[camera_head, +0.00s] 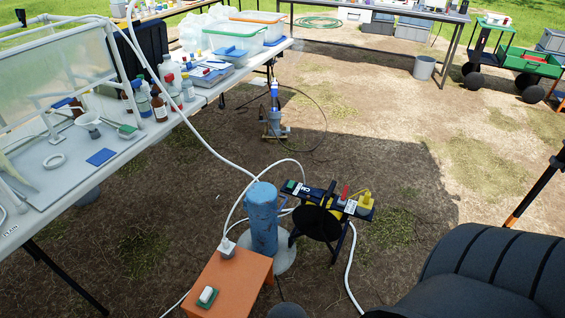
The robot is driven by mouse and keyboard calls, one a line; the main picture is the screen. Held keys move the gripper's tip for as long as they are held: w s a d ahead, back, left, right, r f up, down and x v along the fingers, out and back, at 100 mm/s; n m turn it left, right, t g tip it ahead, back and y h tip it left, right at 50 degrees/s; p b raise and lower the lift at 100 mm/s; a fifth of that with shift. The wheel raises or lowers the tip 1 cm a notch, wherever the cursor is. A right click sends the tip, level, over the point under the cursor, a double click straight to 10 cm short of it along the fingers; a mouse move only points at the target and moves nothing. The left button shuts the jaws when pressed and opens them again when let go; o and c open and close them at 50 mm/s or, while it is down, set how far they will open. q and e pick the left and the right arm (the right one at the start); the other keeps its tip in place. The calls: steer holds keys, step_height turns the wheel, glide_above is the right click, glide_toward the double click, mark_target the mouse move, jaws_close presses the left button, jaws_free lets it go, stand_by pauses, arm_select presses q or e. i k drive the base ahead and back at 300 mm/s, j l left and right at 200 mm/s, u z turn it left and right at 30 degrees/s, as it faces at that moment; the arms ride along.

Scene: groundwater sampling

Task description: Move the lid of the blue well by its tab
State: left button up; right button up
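The blue well (263,222) is an upright blue cylinder on a pale round base (285,262), in the lower middle of the head view. Its top (261,190) looks closed and rounded. I cannot make out a separate lid edge or a tab at this size. Neither of my grippers is in view.
An orange box (235,278) with a white and green item on top stands just in front of the well. A cable reel stand (318,222) is close on its right. White hoses loop around both. A long table (125,150) is at left, a dark padded shape (490,270) at lower right.

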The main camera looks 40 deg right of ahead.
mark_target(260, 199)
steer(key=l+z, duration=0.1)
steer(key=z, duration=0.95)
